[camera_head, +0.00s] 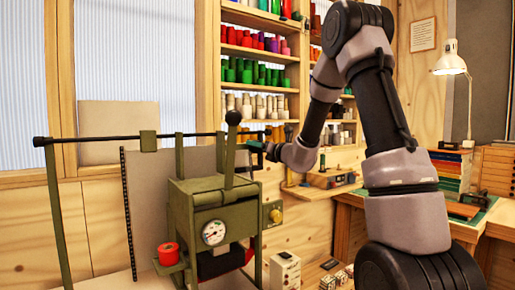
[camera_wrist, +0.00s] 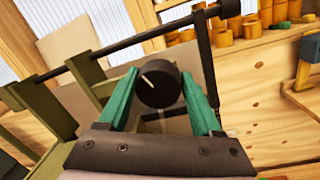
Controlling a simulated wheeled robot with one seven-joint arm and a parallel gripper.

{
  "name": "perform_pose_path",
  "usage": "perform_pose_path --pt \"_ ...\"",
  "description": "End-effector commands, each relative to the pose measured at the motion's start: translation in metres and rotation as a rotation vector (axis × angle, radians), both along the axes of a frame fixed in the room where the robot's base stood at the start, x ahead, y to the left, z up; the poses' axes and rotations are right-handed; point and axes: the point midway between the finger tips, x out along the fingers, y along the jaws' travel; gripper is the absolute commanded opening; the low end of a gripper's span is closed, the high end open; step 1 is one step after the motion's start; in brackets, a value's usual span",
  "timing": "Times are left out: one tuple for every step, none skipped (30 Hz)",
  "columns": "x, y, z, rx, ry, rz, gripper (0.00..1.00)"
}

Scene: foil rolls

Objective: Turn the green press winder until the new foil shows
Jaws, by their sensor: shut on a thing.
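The green press (camera_head: 192,205) stands left of centre in the head view, with a round white gauge on its front and an upright lever with a black ball on top. My gripper (camera_head: 257,147) is at the press's upper right side. In the wrist view its two teal fingers (camera_wrist: 158,78) stand either side of a dark round knob (camera_wrist: 158,92) with a white line on its face, and they are shut on it. The line slants up to the left. The knob is hidden by my gripper in the head view. I cannot tell any foil clearly.
A dark rod (camera_head: 105,138) runs across the top of the press frame. Shelves of coloured rolls (camera_head: 254,73) stand behind, and a workbench (camera_head: 478,208) with a lamp (camera_head: 452,62) stands at right.

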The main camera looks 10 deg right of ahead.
Motion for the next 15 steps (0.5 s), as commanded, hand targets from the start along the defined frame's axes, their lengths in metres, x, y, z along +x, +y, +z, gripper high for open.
perform_pose_path --pt "-0.0002 -0.0005 -0.0015 0.038 0.019 -0.001 0.11" --pt "-0.0002 -0.0005 -0.0016 0.065 0.030 -0.001 0.11" --pt "-0.0002 -0.0007 -0.0018 0.100 0.044 0.000 0.11" --pt "-0.0002 -0.0007 -0.0018 0.126 0.055 -0.001 0.11" --pt "-0.0002 -0.0007 -0.0019 0.152 0.066 -0.001 0.11" --pt "-0.0002 -0.0008 -0.0020 0.187 0.080 0.000 0.11" --pt "-0.0001 -0.0009 -0.0020 0.214 0.091 -0.001 0.11" --pt "-0.0001 -0.0010 -0.0021 0.241 0.103 -0.001 0.11" --pt "-0.0001 -0.0010 -0.0021 0.277 0.116 0.000 0.11" --pt "0.0000 -0.0010 -0.0022 0.302 0.128 -0.001 0.11" --pt "-0.0001 -0.0010 -0.0023 0.329 0.138 -0.001 0.11" --pt "-0.0001 -0.0008 -0.0023 0.364 0.152 0.000 0.11" --pt "-0.0001 -0.0008 -0.0024 0.390 0.164 -0.001 0.11" --pt "-0.0001 -0.0009 -0.0025 0.416 0.175 0.000 0.11" --pt "-0.0001 -0.0011 -0.0027 0.451 0.189 -0.001 0.11"
